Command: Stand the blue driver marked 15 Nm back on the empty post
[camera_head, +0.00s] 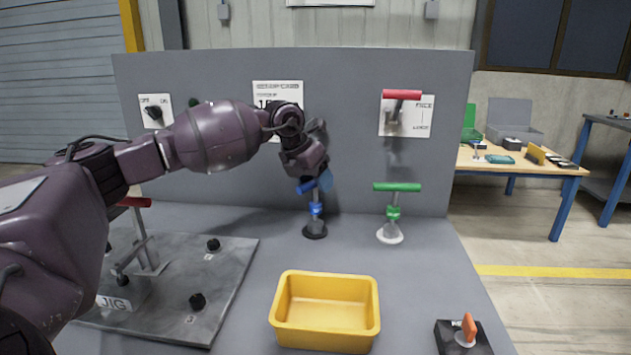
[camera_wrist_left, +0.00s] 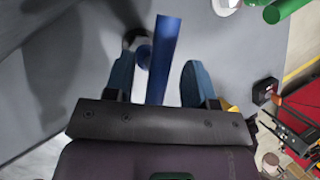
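The blue driver (camera_head: 316,209) has a T-handle and stands upright on a post with a black round base (camera_head: 314,231), in front of the grey back panel. Its handle is partly hidden by my gripper, and I cannot read a marking on it. My left gripper (camera_head: 316,184) is at the handle, pointing down. In the left wrist view the blue handle (camera_wrist_left: 164,50) runs between the two blue fingertips (camera_wrist_left: 158,78), with a gap on each side, so the gripper looks open around it. My right gripper is not in view.
A green T-handled driver (camera_head: 396,187) stands on a white base (camera_head: 390,236) to the right. A yellow bin (camera_head: 325,334) is in front. A jig plate (camera_head: 228,262) lies left. A black box with an orange switch (camera_head: 468,328) is front right. The bench between them is clear.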

